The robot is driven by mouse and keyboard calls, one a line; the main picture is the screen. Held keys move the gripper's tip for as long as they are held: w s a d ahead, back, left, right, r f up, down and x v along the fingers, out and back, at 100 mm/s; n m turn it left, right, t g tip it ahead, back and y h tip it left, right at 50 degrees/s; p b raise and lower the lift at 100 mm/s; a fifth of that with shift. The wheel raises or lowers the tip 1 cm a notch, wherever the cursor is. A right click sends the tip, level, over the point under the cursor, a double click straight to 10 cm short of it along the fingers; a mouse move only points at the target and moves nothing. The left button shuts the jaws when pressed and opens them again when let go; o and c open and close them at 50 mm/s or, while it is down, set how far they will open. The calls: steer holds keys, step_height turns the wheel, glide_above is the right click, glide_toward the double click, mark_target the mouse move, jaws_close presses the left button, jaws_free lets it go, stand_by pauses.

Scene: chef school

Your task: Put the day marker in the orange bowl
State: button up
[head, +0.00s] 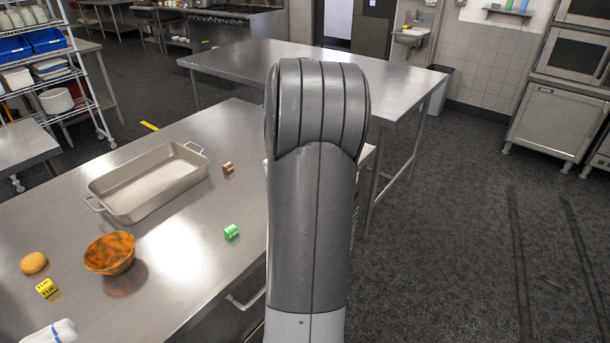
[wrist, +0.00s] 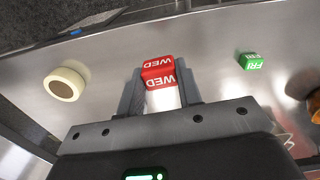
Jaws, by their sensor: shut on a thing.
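In the wrist view my gripper (wrist: 157,84) is shut on a red day marker (wrist: 158,72), a cube with white "WED" lettering, held between the fingertips. In the head view my arm hides the gripper and the red marker. The orange bowl (head: 110,253), mottled with dark patches, stands on the steel table at the left, with no contents visible. An orange-brown edge, likely the bowl (wrist: 314,104), shows at the right border of the wrist view, apart from the gripper.
A green "FRI" marker (head: 231,232) lies right of the bowl. A yellow "TUE" marker (head: 47,288) and a round bun-like thing (head: 33,262) lie left of it. A baking pan (head: 133,210) and a small brown thing (head: 227,168) are farther back. A tape roll (wrist: 64,84) shows left of the gripper.

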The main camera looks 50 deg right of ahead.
steer(key=w+a+r+n, duration=0.1)
steer(key=w+a+n, duration=0.4)
steer(key=w+a, duration=0.55)
step_height(320, 180, up, 2)
steer(key=n, duration=1.2)
glide_above(107, 246)
steer(key=s, duration=0.5)
steer(key=shift+w+a+f, duration=0.1)
steer(key=shift+a+f, duration=0.05)
steer(key=shift+f, duration=2.4)
steer(key=shift+w+a+f, duration=0.1)
steer(key=shift+f, duration=2.45)
steer(key=o, duration=1)
steer(key=shift+o, duration=0.2)
